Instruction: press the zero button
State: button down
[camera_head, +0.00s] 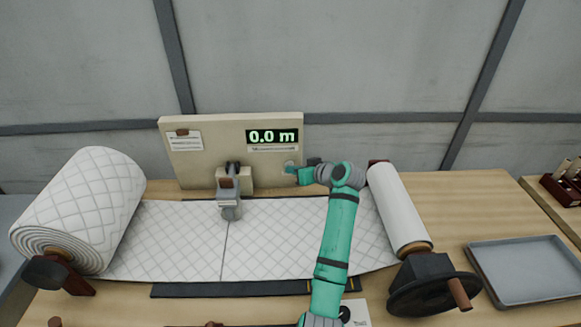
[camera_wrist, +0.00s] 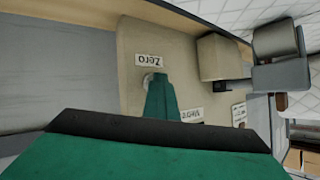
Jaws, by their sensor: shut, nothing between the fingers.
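The zero button (camera_wrist: 147,81) is a small pale round knob on the beige panel, beside a "Zero" label (camera_wrist: 150,60) that appears upside down in the wrist view. My gripper (camera_wrist: 159,76) is shut and empty, its green fingertips at the button and partly covering it. Whether they touch or press it cannot be told. In the head view my gripper (camera_head: 292,169) is at the lower right of the upright panel (camera_head: 215,160). The green display (camera_head: 272,136) reads 0.0 m.
A grey measuring head (camera_head: 230,195) stands over the quilted wadding (camera_head: 275,235). A large wadding roll (camera_head: 90,200) is on the left. A narrower roll (camera_head: 400,205) with a crank wheel (camera_head: 432,292) is on the right. A grey tray (camera_head: 525,268) lies beyond it.

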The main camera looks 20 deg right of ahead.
jog(key=shift+s+a, duration=0.2)
jog(key=shift+s, duration=0.25)
jog(key=shift+s+a, duration=0.2)
jog(key=shift+s, duration=0.25)
